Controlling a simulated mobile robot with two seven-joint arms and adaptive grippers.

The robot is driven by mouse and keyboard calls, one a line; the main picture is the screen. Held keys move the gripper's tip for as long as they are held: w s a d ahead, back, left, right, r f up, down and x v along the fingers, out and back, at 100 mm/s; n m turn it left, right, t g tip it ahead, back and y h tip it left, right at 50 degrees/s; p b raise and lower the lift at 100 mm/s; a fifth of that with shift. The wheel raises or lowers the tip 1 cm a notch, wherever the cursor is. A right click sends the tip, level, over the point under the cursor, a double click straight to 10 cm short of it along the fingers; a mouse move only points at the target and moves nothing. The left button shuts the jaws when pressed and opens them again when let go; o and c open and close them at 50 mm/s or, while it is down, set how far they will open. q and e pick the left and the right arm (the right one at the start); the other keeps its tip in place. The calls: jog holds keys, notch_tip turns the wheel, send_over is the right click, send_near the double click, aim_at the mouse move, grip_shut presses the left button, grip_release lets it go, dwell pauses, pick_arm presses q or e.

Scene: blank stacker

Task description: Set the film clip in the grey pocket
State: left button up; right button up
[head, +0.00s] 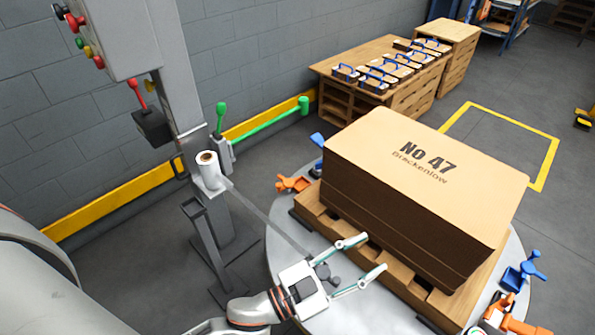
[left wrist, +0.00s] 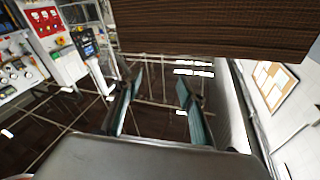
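A white film roll (head: 208,170) stands by the wrapper's column. A thin grey strip of film (head: 262,216) runs from it down to the body of my left gripper (head: 375,254). That gripper is open, its fingers spread towards the near side of the stacked pallet. In the left wrist view the fingers (left wrist: 157,103) are apart with nothing between them. A small dark piece (head: 325,272) shows at the gripper's base; I cannot tell if it is the film clip or part of the gripper. My right gripper is not in view.
A brown stack (head: 425,180) marked No 47 sits on a wooden pallet (head: 392,268) on a round grey turntable (head: 285,275). Orange (head: 293,183) and blue (head: 525,270) clamps stand around its edge. A yellow-outlined floor square (head: 500,145) is empty.

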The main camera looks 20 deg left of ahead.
pick_arm(q)
jog(key=s+a+f+n+g+y, duration=0.25)
jog(key=s+a+f+y, duration=0.25)
jog(key=s+a+f, duration=0.35)
jog(key=s+a+f+n+g+y, duration=0.25)
jog(key=s+a+f+y, duration=0.25)
jog(key=a+f, duration=0.5)
jog(key=shift+n+h, duration=0.3)
jog(key=shift+n, duration=0.5)
jog(key=r+p, duration=0.1)
jog(key=p, duration=0.2)
jog(key=d+r+p, duration=0.1)
jog(key=r+p, duration=0.1)
jog(key=p, duration=0.1)
jog(key=d+r+p, duration=0.1)
jog(key=p, duration=0.2)
jog(key=shift+s+r, duration=0.2)
jog(key=shift+s, duration=0.1)
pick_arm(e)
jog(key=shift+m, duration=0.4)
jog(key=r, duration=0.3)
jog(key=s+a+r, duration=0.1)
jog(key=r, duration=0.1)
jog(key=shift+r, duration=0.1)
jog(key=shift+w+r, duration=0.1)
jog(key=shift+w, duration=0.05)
